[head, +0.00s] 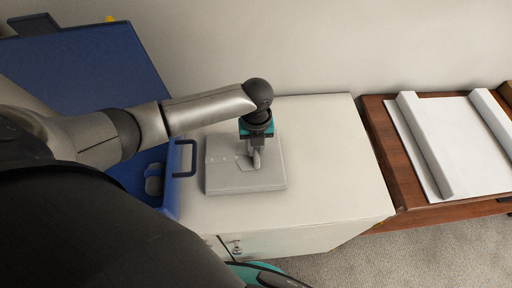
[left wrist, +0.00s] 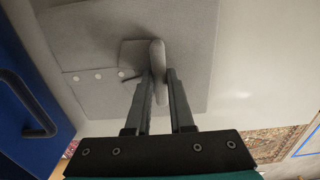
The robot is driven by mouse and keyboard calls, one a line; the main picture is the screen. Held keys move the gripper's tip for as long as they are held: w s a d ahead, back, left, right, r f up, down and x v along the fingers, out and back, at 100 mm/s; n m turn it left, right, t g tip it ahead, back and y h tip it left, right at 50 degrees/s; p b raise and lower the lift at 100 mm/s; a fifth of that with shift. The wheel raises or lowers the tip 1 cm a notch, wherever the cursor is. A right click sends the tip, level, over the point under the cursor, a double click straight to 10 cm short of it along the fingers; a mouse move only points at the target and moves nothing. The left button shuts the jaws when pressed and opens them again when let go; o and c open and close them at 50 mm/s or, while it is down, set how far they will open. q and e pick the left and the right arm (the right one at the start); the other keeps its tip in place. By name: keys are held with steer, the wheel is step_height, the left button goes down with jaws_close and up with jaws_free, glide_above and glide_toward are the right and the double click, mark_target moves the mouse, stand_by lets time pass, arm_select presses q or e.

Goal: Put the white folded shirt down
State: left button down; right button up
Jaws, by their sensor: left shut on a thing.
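The white folded shirt (head: 228,176) lies flat on the top of a white cabinet (head: 325,165). It looks light grey, with a row of small buttons, and it also shows in the left wrist view (left wrist: 95,50). My left gripper (head: 257,160) points down over the shirt's middle. In the left wrist view its fingers (left wrist: 163,80) are closed on a raised fold of the shirt. The shirt appears to rest on the cabinet top; I cannot tell if a small gap lies under it. My right gripper is not in view.
A blue case (head: 85,60) with a dark handle (head: 185,158) stands close on the left of the shirt. A brown wooden table (head: 385,150) with a white padded mat (head: 425,125) stands on the right. The cabinet top right of the shirt is clear.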

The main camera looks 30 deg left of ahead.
arm_select(q)
steer(key=c, duration=1.2)
jaws_free()
steer(key=shift+f, duration=0.15)
steer(key=shift+c, duration=0.2)
steer(key=o, duration=0.5)
steer(key=shift+c, duration=0.2)
step_height(320, 180, up, 12)
steer(key=p, duration=0.2)
steer(key=shift+r, duration=0.2)
